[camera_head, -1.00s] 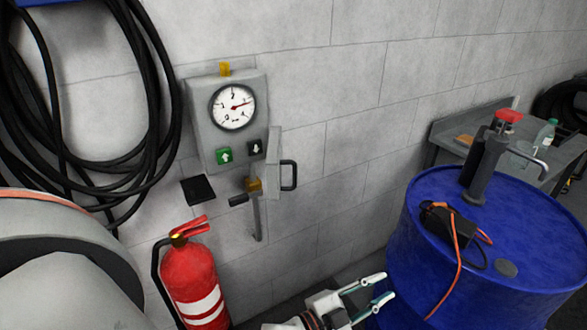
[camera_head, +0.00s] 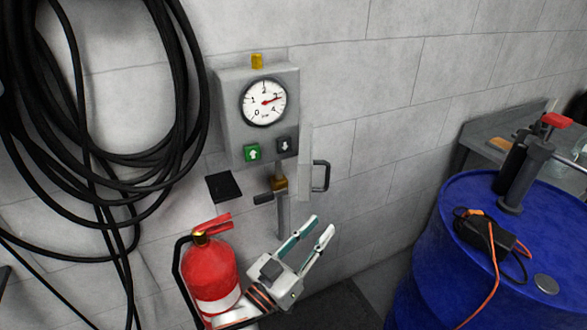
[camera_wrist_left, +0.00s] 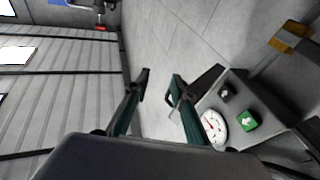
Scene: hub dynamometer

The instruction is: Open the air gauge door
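The air gauge (camera_head: 229,105) is a grey wall box with a round white dial and green and black arrow buttons. It also shows at the lower right of the left wrist view (camera_wrist_left: 236,92). A pale, narrow door panel (camera_head: 305,150) stands at its right side, with a black handle (camera_head: 325,177) on it. I cannot tell how far the door is open. My left gripper (camera_head: 322,224) is open and empty, its fingers pointing up just below the handle in the head view. Its fingers also show in the left wrist view (camera_wrist_left: 160,76). My right gripper is out of view.
A red fire extinguisher (camera_head: 208,268) stands below the gauge, close to my left gripper. Black hoses (camera_head: 120,150) hang at the left. A blue drum (camera_head: 425,265) stands at the right. The wall right of the handle is clear.

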